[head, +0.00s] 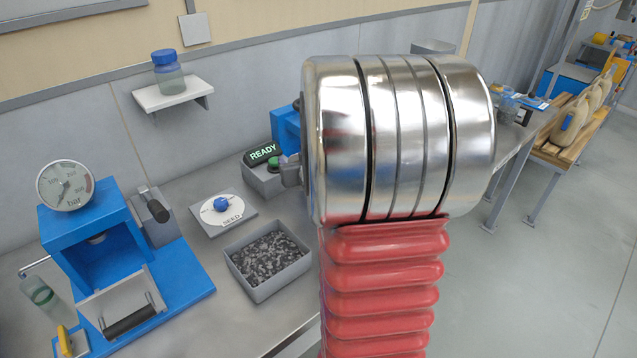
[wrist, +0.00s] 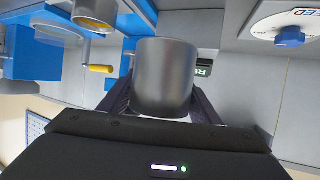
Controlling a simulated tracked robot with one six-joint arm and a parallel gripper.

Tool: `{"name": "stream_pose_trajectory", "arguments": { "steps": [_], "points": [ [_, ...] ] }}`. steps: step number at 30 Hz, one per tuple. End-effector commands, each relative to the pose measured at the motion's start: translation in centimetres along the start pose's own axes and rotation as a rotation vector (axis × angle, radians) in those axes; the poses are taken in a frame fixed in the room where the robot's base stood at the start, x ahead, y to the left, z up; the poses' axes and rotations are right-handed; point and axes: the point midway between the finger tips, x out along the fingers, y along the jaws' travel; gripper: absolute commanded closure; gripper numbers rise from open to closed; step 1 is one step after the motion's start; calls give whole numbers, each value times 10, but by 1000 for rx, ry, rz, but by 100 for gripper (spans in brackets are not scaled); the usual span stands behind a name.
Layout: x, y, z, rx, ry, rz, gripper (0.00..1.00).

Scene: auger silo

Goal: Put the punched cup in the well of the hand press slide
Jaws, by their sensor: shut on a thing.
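A plain dark grey cup (wrist: 165,75) is held in the wrist view. My gripper (wrist: 162,100) is shut on it, with one dark finger on each side. No punched holes show on the side I see. In the head view my arm hides both gripper and cup. The blue hand press (head: 95,240) with a round bar gauge (head: 66,186) stands on the bench at the left, apart from the cup. Its slide (head: 122,302), a pale metal piece with a black bar handle, shows at the front. I cannot make out the well.
A grey bin of dark granules (head: 268,262) and a seed dial plate (head: 222,212) lie right of the press. A READY box (head: 263,172) stands behind. A blue machine with a yellow handle (wrist: 100,68) is close to the cup. A jar (head: 168,72) stands on a wall shelf.

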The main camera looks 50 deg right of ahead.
Motion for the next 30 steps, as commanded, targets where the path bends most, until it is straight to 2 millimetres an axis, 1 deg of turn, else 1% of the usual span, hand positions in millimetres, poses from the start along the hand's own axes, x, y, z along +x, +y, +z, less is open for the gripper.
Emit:
{"name": "stream_pose_trajectory", "arguments": {
  "steps": [5, 14, 17, 30],
  "points": [
    [3, -3, 5, -1, -1, -5, 70],
    [18, -4, 43, -1, -4, -7, 70],
    [22, -4, 50, -2, -2, -7, 70],
    [24, -5, 55, -3, 1, -9, 70]
  ]
}}
